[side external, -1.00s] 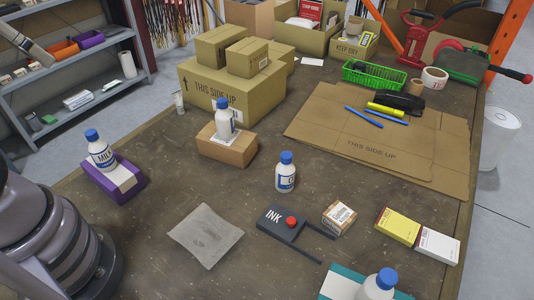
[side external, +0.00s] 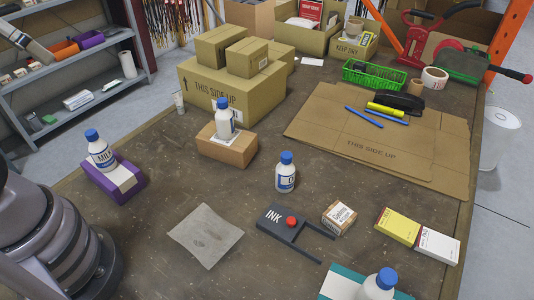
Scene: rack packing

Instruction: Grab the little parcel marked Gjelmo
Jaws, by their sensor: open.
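A small brown cardboard parcel (side external: 339,217) with a white printed label stands on the worktable, right of centre. Its lettering is too small to read with certainty. My gripper is outside the view; only the lower part of my arm shows at the left edge.
A white bottle (side external: 285,176) with a blue cap stands behind the ink holder. Yellow (side external: 397,227) and white (side external: 438,245) boxes lie right of the parcel. Another bottle (side external: 378,286) is at the front edge. A grey sheet (side external: 205,236) lies left. Flat cardboard (side external: 400,165) lies behind.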

